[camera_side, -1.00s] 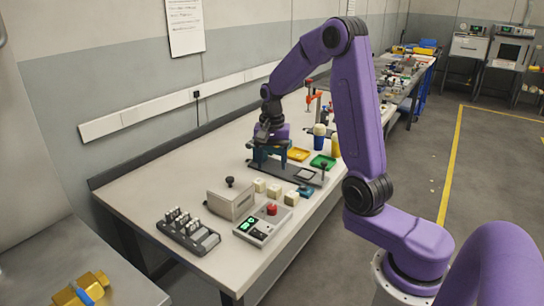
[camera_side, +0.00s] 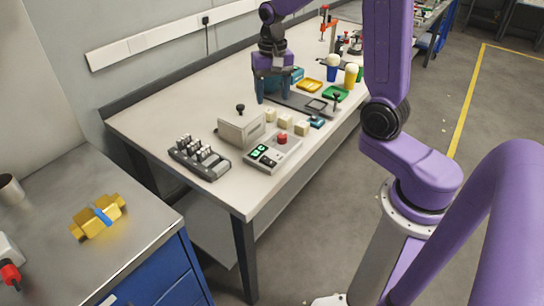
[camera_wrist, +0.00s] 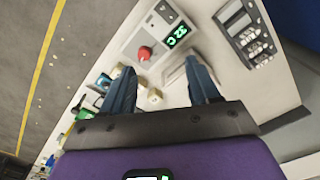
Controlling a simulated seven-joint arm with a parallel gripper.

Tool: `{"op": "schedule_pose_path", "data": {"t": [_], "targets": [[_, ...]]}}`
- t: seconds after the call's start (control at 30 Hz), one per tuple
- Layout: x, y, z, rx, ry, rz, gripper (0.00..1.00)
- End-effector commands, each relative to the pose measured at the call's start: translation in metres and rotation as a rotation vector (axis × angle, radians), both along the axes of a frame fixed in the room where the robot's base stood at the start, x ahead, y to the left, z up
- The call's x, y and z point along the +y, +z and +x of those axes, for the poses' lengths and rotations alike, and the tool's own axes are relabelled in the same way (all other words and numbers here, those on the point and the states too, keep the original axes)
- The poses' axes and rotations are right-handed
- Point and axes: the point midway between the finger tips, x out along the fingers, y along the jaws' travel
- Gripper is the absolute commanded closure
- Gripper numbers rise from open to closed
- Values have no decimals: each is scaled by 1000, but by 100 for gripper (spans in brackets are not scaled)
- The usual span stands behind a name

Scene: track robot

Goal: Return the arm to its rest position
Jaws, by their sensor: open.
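My gripper (camera_side: 273,96) hangs above the white workbench (camera_side: 160,108) in the side view, fingers pointing down. It is near the left end of a dark flat plate (camera_side: 302,101). The blue-green fingers are apart and I see nothing held between them. In the wrist view my gripper (camera_wrist: 160,72) also shows spread, empty fingers. My purple arm is bent, its upper part cut off by the top edge of the side view.
A control box (camera_side: 272,153) with a red button, a grey metal box (camera_side: 241,129) and a rack (camera_side: 200,158) stand near the bench's front. A yellow-gold part (camera_side: 98,217) lies on a side counter.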

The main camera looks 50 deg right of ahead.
Motion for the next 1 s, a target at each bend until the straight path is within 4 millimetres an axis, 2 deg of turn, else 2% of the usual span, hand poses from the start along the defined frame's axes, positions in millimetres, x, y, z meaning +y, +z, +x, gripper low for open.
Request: {"op": "schedule_pose_path", "data": {"t": [0.2,0.5,0.73,1.0], "targets": [[41,5,-25,-5,283,0,39],[83,10,-74,-10,664,0,39],[104,12,-120,-16,955,0,39],[115,12,-180,-21,1298,1,39]]}}
